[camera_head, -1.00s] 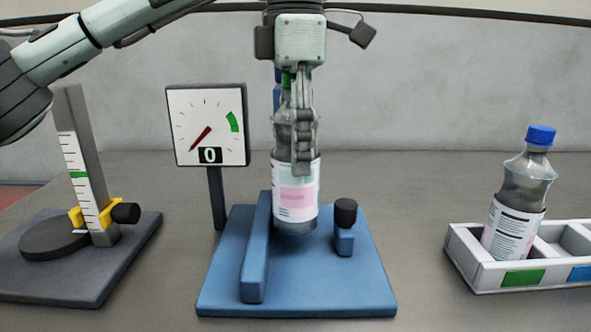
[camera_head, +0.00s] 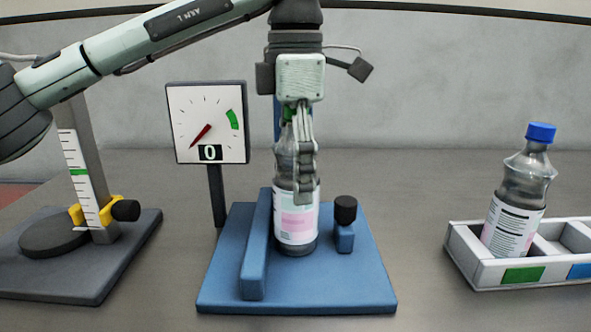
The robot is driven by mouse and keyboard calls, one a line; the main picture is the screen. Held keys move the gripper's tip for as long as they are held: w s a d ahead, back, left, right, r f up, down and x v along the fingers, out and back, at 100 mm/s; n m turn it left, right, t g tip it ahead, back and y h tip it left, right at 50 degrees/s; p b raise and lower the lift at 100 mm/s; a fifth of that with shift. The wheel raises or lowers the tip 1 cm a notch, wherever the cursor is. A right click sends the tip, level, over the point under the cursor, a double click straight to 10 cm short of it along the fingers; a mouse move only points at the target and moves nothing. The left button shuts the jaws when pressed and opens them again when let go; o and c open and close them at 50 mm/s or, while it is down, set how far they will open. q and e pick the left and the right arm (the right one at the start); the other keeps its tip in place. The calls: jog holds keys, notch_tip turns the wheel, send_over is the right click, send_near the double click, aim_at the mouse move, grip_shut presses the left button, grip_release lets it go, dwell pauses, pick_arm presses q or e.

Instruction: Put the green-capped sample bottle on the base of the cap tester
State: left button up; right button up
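The green-capped sample bottle (camera_head: 296,217) is upright over the blue base of the cap tester (camera_head: 325,285), between its long left rail and the small block with a black knob (camera_head: 345,212). Its bottom appears to be at the base surface, but I cannot tell for sure whether it touches. My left gripper (camera_head: 304,190) is shut on the bottle from above, its fingers along the upper body. The green cap (camera_head: 289,112) shows only partly behind the gripper. My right gripper is not in view.
A dial gauge (camera_head: 208,123) reading 0 stands behind the base at left. A height gauge (camera_head: 88,190) on a dark plate stands further left. At right, a white tray (camera_head: 487,275) holds a blue-capped bottle (camera_head: 520,190). The bench between base and tray is clear.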

pick_arm(q)
notch_tip(320, 180, up, 7)
jog(key=shift+p, duration=0.3)
notch_tip(320, 180, up, 4)
jog(key=shift+r+p, duration=0.15)
jog(key=shift+p, duration=0.4)
jog(key=shift+r, duration=0.5)
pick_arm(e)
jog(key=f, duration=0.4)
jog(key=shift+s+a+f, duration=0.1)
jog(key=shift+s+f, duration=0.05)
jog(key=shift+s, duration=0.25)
